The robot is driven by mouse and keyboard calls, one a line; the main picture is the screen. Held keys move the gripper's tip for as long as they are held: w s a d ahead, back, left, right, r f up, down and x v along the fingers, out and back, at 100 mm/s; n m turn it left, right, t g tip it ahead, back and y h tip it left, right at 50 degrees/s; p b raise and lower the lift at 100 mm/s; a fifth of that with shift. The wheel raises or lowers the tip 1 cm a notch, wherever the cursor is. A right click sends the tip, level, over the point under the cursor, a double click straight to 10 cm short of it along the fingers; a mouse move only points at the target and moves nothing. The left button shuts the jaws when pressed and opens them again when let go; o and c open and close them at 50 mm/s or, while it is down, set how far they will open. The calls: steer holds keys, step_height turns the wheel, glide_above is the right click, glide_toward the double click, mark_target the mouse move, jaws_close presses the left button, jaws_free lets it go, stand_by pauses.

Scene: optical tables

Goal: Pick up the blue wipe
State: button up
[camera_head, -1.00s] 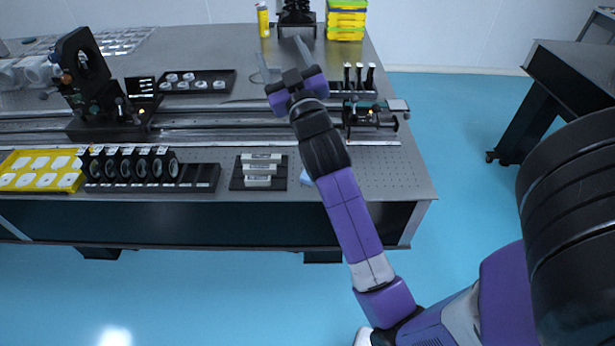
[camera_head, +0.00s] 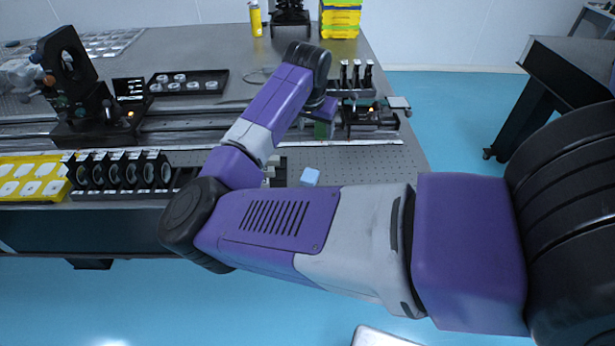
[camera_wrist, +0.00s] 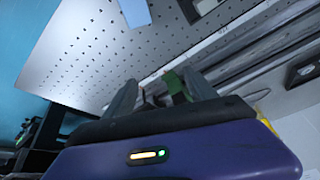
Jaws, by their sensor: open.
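The blue wipe (camera_head: 310,177) is a small light-blue square lying on the perforated tabletop near the front edge, right of centre in the head view. It also shows at the top edge of the wrist view (camera_wrist: 135,12), beyond my fingertips and partly cut off. My gripper (camera_wrist: 158,84) is open, with its two fingers apart and no wipe between them. In the head view my gripper hangs over the rail area, behind the wipe, and is mostly hidden by my wrist. Something green (camera_wrist: 174,86) shows beside the right finger in the wrist view.
A rail with an optical mount (camera_head: 372,117) runs behind the wipe. My arm partly covers a small black tray (camera_head: 279,178) left of it. A rack of black lens holders (camera_head: 120,172) and a yellow tray (camera_head: 30,180) stand farther left. Bare tabletop (camera_head: 375,165) lies right of the wipe.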

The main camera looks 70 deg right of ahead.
mark_target(310, 175)
steer(key=a+f+y, duration=0.1)
steer(key=a, duration=0.1)
steer(key=a+f+y, duration=0.1)
steer(key=a, duration=0.1)
steer(key=a+f+y, duration=0.1)
steer(key=a, duration=0.1)
steer(key=shift+s+a+f+g, duration=0.2)
steer(key=shift+s+g, duration=0.2)
steer(key=shift+d+f, duration=0.15)
steer(key=shift+f, duration=3.7)
jaws_close()
steer(key=shift+r, duration=0.15)
step_height(310, 175, up, 20)
